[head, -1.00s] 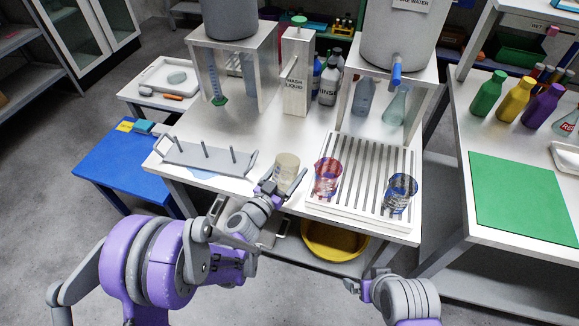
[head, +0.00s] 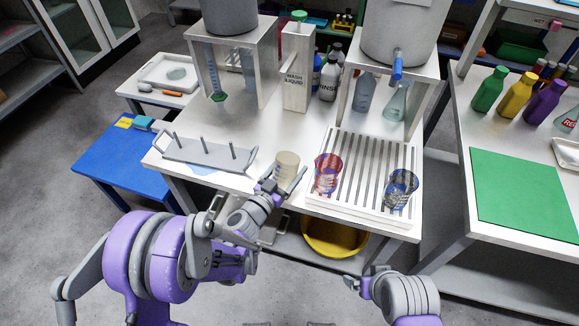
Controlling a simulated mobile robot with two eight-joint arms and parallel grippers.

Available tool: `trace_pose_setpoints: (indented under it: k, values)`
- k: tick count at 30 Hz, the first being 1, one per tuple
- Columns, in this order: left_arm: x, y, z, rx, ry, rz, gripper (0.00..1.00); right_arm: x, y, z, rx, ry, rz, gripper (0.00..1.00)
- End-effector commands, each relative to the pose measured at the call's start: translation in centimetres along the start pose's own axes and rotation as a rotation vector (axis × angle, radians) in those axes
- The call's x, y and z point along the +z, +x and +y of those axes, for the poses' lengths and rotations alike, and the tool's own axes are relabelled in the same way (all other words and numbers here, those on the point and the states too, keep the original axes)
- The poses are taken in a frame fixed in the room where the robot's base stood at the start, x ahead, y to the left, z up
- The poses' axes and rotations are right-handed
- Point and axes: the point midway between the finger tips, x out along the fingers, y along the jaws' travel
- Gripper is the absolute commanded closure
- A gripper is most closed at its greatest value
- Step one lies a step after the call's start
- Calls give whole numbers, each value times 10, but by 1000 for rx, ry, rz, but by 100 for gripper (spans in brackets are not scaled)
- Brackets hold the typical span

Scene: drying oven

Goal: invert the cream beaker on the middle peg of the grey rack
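The cream beaker (head: 287,167) stands near the front edge of the white table, left of the slatted draining tray. My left gripper (head: 281,184) is at its near side, fingers at the beaker's lower part. Whether they are closed on it I cannot tell. The grey rack (head: 185,153) lies to the left, with three upright pegs in a row; the middle peg (head: 205,148) is bare, as are the others. My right gripper (head: 362,280) is low in front of the table, away from the objects; its finger gap is unclear.
A red-patterned beaker (head: 327,172) and a blue-patterned beaker (head: 400,188) stand on the draining tray (head: 347,206). The wash liquid dispenser (head: 296,75) and two tank stands are behind. A yellow basin (head: 335,238) sits below. The table between rack and dispenser is clear.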

Motion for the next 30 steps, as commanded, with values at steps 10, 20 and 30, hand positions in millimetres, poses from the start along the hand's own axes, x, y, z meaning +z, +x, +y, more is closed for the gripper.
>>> trace_pose_setpoints:
  k: [10,20,30]
  values:
    - [0,-1,0,0,0,0,0,0,0,0,0,0,0,4]
    - [0,-52,-1,-3,2,-1,0,0,0,0,0,0,0,4]
    - [0,-103,0,-1,0,0,0,1,2,0,0,0,-1,4]
